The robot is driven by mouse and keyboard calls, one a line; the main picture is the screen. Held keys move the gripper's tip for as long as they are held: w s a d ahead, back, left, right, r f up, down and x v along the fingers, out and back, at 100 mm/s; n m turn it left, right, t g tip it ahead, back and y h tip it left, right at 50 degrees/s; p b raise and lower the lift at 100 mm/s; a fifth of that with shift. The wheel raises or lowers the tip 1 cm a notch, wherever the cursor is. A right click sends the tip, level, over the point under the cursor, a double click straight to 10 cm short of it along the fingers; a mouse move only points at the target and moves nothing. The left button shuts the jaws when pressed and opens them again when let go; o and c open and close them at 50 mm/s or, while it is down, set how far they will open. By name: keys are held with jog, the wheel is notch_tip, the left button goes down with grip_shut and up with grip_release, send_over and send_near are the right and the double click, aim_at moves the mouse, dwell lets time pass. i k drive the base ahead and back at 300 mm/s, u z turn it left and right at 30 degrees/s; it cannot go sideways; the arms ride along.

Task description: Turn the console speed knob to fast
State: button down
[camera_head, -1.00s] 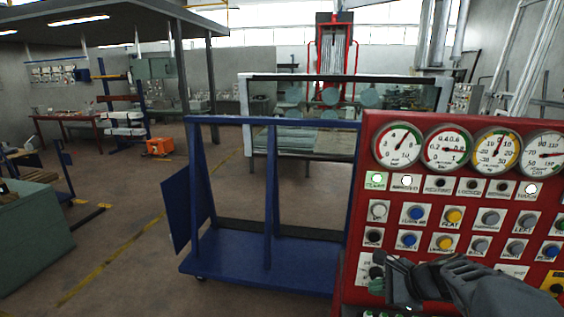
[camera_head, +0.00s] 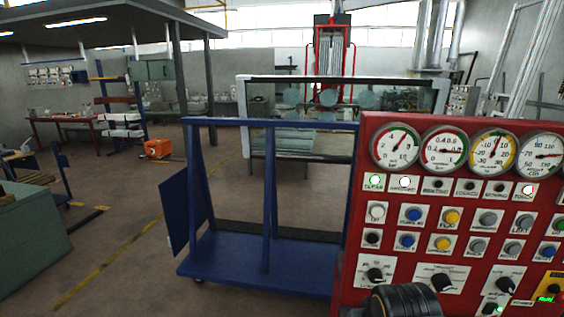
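The red console (camera_head: 353,200) stands at the right, with gauges, rows of buttons and a lower row of black knobs. The left knob (camera_head: 375,274) sits on a white plate. A middle knob (camera_head: 441,282) has a wider white plate, and a right knob (camera_head: 505,285) sits beyond it. The plate labels are too small to read, so I cannot tell which is the speed knob. A dark ribbed part of my arm shows at the bottom edge, below the left and middle knobs. My gripper's fingers are not in view.
A blue wheeled rack (camera_head: 260,250) stands just left of the console. Open floor with a yellow line (camera_head: 115,260) lies further left, near a green-grey bench (camera_head: 30,225). A glass-sided machine (camera_head: 340,95) stands behind.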

aim_at(505, 284)
jog(key=z, duration=1.45)
